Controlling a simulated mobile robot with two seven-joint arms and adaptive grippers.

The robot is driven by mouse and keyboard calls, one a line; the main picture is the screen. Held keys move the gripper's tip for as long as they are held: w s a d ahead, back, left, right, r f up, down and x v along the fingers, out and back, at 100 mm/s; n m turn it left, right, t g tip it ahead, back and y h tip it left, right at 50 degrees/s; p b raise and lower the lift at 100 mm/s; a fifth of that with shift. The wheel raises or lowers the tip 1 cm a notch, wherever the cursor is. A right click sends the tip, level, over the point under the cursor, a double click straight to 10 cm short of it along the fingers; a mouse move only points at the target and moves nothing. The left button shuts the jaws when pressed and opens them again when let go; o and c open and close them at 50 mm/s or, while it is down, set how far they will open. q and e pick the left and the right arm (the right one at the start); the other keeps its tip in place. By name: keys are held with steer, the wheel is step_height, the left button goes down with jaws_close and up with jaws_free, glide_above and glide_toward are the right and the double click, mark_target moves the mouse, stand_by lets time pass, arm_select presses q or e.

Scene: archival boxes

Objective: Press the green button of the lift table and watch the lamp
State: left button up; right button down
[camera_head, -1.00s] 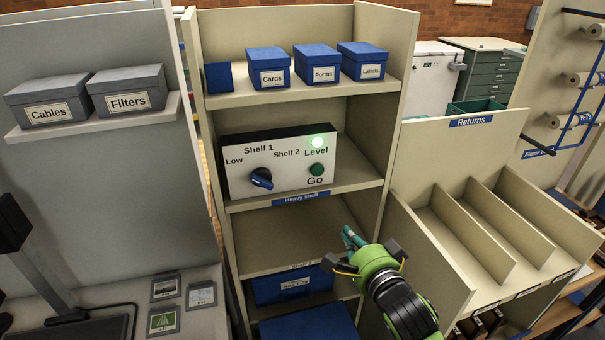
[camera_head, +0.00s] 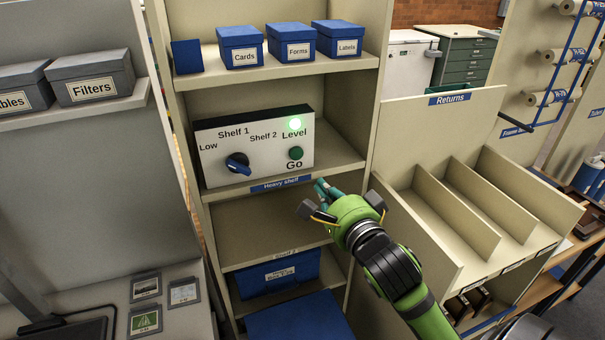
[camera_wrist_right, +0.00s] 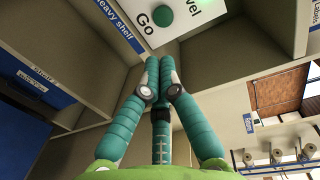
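The white control panel (camera_head: 215,163) stands on the shelf labelled Heavy shelf. The green Go button (camera_head: 296,153) is at its lower right; it also shows at the top of the right wrist view (camera_wrist_right: 163,15). Above it the Level lamp (camera_head: 294,123) glows bright green. A blue dial (camera_head: 237,163) sits on the panel's left part, among the labels Low, Shelf 1 and Shelf 2. My right gripper (camera_head: 322,188) is below and slightly right of the button, apart from it. Its teal fingertips (camera_wrist_right: 160,72) are together, with nothing between them. My left gripper is not in view.
The shelf edge (camera_head: 340,175) lies just above my right gripper, and the cabinet's right side wall stands close by. Blue boxes Cards, Forms and Labels (camera_head: 335,38) are on the shelf above. A blue bin (camera_head: 275,275) sits below. The Returns rack (camera_head: 440,215) is to the right.

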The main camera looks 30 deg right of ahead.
mark_target(297, 157)
steer(key=p+x, duration=0.3)
steer(key=x, duration=0.7)
steer(key=shift+w+d+r, duration=0.1)
steer(key=shift+w+r, duration=0.05)
steer(key=shift+w, duration=0.05)
steer(key=shift+w+f, duration=0.2)
steer(key=shift+w, duration=0.3)
